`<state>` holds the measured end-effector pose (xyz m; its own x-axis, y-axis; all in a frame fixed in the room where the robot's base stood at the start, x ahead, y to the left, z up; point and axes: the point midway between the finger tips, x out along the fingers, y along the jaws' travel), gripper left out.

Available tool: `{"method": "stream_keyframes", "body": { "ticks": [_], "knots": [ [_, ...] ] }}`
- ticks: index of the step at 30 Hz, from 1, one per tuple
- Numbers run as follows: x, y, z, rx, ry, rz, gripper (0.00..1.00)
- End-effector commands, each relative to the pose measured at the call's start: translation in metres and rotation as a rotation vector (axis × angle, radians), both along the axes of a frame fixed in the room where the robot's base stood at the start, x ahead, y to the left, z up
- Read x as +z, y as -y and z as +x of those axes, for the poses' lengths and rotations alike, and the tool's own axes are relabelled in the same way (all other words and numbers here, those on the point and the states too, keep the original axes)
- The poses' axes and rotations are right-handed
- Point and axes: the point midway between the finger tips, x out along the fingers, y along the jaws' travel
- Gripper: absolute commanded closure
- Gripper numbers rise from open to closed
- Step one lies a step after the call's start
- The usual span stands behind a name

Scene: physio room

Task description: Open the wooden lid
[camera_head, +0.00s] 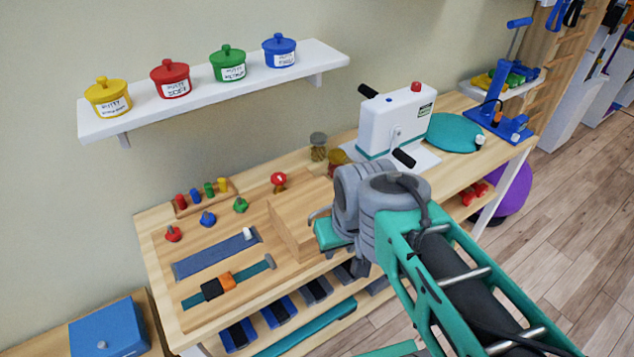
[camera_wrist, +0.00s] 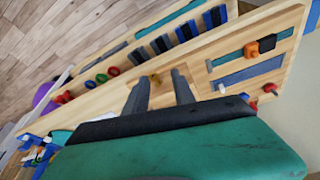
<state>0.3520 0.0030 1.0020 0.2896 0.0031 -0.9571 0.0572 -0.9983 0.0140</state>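A pale wooden box (camera_head: 290,230) stands on the wooden worktop, right of the flat exercise board. Its top looks closed, but I cannot tell lid from body by a seam. My gripper (camera_head: 318,214) is at the right side of the box, partly hidden by my own wrist. In the wrist view my gripper (camera_wrist: 162,75) is open, with its two dark fingers apart. A small brass-coloured piece (camera_wrist: 155,79) shows between them against pale wood. I cannot tell whether the fingers touch anything.
The board carries colored knobs and blue strips (camera_head: 215,255). A white machine (camera_head: 392,125) with black handles and a teal disc (camera_head: 455,132) stand to the right. A white shelf (camera_head: 215,93) with several colored pots hangs above. Small jars (camera_head: 318,148) stand behind my wrist.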

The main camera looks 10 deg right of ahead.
Motion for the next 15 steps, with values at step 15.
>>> {"method": "stream_keyframes", "body": {
  "ticks": [15],
  "knots": [
    [0.052,0.013,0.105,1.579,-0.03,-0.349,0.69]
  ]
}}
